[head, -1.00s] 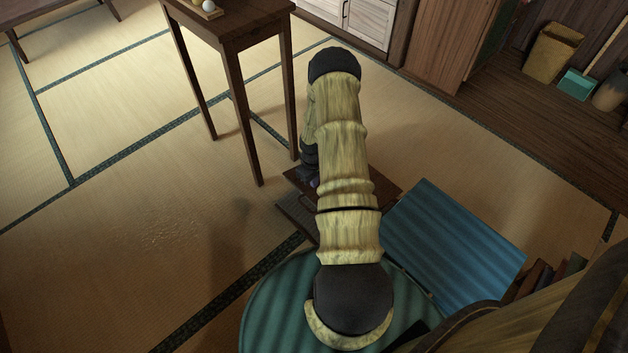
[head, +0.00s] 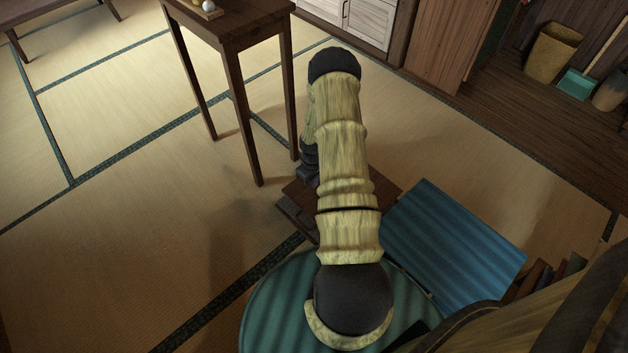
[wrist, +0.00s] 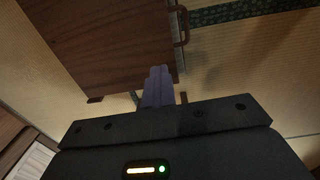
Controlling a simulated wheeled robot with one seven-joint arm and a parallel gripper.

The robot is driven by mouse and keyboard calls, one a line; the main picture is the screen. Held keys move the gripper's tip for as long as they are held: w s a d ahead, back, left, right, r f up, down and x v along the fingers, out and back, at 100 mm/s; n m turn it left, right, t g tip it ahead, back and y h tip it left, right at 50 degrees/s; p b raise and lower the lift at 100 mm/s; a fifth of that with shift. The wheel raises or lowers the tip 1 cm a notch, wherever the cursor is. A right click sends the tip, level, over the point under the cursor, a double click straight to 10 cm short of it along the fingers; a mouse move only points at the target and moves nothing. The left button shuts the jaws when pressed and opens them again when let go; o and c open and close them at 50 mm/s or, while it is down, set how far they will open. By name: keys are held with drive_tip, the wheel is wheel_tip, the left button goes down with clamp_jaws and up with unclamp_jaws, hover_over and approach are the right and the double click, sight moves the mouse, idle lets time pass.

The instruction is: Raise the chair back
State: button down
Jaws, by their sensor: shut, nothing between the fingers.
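The chair is a low brown wooden piece (head: 292,208) on the tatami, behind my arm in the head view, partly hidden. In the wrist view a flat brown wooden panel of it (wrist: 105,45) fills the upper left, with a bar handle (wrist: 184,24) at its right edge. I cannot tell for certain how far this panel is tilted. My gripper's fingers (wrist: 159,74) are together and empty, and in that view they overlap the panel's lower edge by the right corner. Whether they touch it is unclear. In the head view my gripper is mostly hidden by my arm.
A tall dark wooden table (head: 232,40) stands just beyond the chair. A blue ridged panel (head: 450,240) lies right of my arm, with books (head: 540,278) beside it. Tatami (head: 130,220) on the left is clear. Bins (head: 553,52) stand far right.

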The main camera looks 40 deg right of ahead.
drive_tip(key=c, duration=1.5)
unclamp_jaws()
drive_tip(key=shift+o, duration=0.2)
wheel_tip(320, 180, up, 17)
drive_tip(key=p, duration=0.5)
drive_tip(key=shift+a+r, duration=0.2)
drive_tip(key=shift+a, duration=0.05)
